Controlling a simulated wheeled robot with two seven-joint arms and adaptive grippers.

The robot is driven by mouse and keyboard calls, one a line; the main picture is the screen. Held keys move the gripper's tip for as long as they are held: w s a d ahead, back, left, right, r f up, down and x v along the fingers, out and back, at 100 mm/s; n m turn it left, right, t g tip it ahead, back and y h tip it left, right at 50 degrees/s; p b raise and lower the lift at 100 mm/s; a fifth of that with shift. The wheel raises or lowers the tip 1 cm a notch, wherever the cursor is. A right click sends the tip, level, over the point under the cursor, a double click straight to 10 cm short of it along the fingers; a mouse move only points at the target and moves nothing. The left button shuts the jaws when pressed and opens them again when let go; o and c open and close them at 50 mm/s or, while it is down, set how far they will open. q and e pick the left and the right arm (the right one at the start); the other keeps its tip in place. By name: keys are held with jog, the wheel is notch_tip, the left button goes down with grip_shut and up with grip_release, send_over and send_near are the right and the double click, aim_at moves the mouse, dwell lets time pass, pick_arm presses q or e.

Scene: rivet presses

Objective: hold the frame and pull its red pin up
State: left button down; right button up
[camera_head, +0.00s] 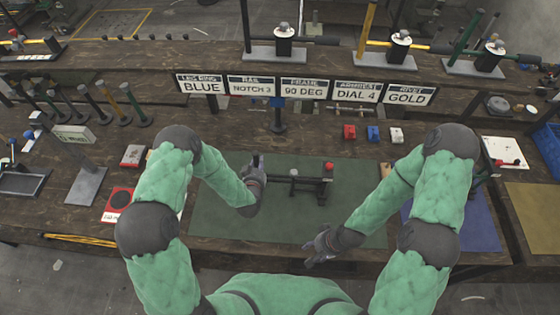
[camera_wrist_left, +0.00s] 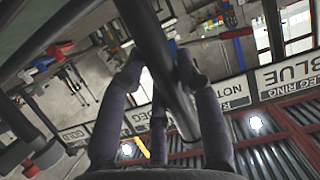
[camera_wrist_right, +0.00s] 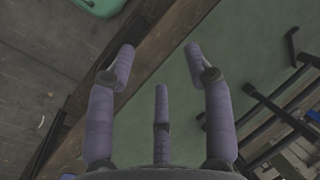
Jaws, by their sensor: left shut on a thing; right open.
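The dark frame (camera_head: 308,181) stands on a green mat in the head view, left end beside my left gripper. Its red pin (camera_head: 329,166) shows as a red knob at the frame's right end. My left gripper (camera_head: 259,166) is shut on a dark bar of the frame; in the left wrist view its fingers (camera_wrist_left: 160,75) wrap around this bar (camera_wrist_left: 158,60). My right gripper (camera_head: 322,246) is open and empty near the mat's front edge, below and apart from the frame. In the right wrist view its fingers (camera_wrist_right: 160,65) are spread, with dark frame bars (camera_wrist_right: 285,120) at the right.
The green mat (camera_head: 225,215) lies on a wooden bench. A row of signs (camera_head: 305,88) stands farther back. A red-and-white card (camera_head: 119,201) lies left; a blue mat (camera_head: 478,220) lies right.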

jog(key=n+h, duration=0.4)
jog(key=n, duration=1.9)
send_near(331, 165)
jog(key=f, duration=0.8)
jog(key=shift+w+a+f, duration=0.1)
jog(key=shift+w+f, duration=0.1)
jog(key=shift+f, duration=0.2)
jog(key=shift+c, duration=0.3)
grip_shut()
